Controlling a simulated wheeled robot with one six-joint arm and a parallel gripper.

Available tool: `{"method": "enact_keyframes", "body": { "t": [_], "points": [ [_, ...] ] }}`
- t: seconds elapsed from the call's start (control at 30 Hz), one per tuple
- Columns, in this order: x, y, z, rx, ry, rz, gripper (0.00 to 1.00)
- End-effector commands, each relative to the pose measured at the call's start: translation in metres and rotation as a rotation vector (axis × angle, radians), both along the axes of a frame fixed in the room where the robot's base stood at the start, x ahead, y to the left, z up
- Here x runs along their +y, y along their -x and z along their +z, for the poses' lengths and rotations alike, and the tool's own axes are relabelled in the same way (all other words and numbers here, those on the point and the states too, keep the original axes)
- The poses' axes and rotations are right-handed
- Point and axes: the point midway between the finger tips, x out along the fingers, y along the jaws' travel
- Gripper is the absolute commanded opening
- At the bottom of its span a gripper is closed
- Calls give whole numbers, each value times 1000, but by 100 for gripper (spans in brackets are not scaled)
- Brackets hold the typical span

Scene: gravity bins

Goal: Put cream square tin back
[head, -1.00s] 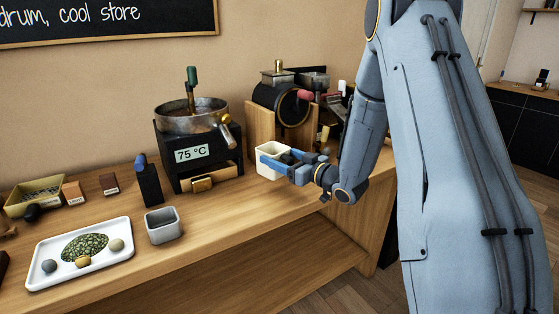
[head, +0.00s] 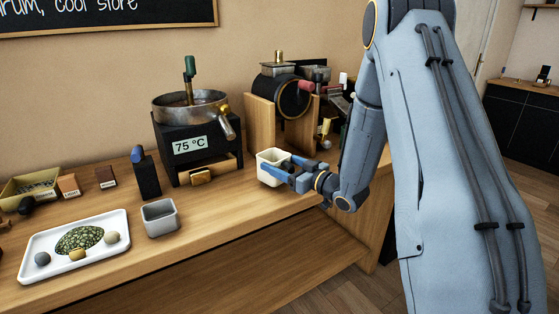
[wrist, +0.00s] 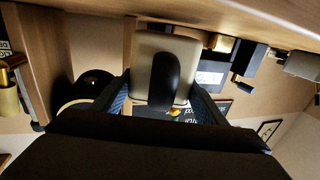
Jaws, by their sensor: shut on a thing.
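The cream square tin (head: 266,158) is between the fingers of my gripper (head: 285,168), which is shut on it in front of the drum machine. The tin looks upright with its open top up, low over the counter. I cannot tell whether its base touches the wood. In the wrist view the tin (wrist: 146,58) sits between the two fingers (wrist: 160,100), with a dark rounded shape in front of part of it. The fingers hide part of its side in the head view.
The pan heater (head: 190,145) stands left of the tin, and the drum machine (head: 281,98) is behind it. A grey square tin (head: 160,220) and a white tray (head: 40,262) are farther left. Bare counter (head: 225,205) lies in front of the heater.

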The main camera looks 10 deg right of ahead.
Motion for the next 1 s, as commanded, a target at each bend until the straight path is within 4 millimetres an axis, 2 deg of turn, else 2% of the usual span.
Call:
{"method": "enact_keyframes", "body": {
  "t": [0.13, 1.0],
  "points": [
    [0, 0, -8, 0, 0, 0, 27],
    [0, 0, -14, -1, -1, 0, 27]
  ]
}}
